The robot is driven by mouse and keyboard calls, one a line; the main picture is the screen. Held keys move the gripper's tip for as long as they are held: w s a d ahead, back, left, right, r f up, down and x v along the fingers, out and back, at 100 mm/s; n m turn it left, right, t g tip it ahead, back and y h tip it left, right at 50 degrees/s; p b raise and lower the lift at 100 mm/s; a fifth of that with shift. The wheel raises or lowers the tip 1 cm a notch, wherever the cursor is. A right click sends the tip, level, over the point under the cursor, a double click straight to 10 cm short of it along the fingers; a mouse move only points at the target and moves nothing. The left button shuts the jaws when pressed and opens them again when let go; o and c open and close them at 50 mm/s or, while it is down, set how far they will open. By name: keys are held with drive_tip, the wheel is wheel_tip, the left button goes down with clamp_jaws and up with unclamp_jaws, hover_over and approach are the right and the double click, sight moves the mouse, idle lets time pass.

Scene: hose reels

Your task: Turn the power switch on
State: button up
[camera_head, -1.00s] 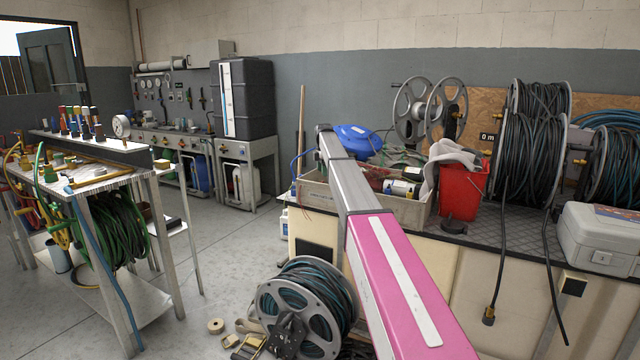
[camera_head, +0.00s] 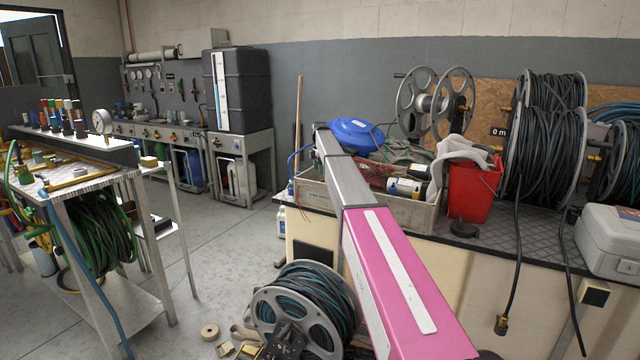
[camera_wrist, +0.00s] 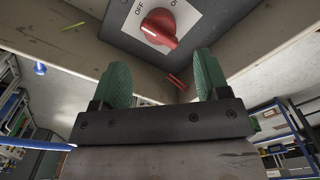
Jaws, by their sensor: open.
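The power switch is a red rotary knob (camera_wrist: 160,28) on a white plate (camera_wrist: 130,24) marked OFF on the left and ON on the right. The plate sits on a dark grey box (camera_wrist: 111,22) at the top of the wrist view. I cannot tell for sure which label the knob points to. My gripper (camera_wrist: 162,78) is open and empty, with its two green fingertips spread below the knob in the picture, apart from it. The switch cannot be made out in the head view, and my gripper is not seen there.
A bench carries a wooden crate (camera_head: 415,214), a red bucket (camera_head: 472,192), black hose reels (camera_head: 548,140) and a grey case (camera_head: 612,240). A hose reel (camera_head: 307,310) stands on the floor before it. A metal table (camera_head: 100,182) is at left.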

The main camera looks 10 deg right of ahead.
wheel_tip(320, 180, down, 7)
drive_tip(key=shift+f, duration=0.2)
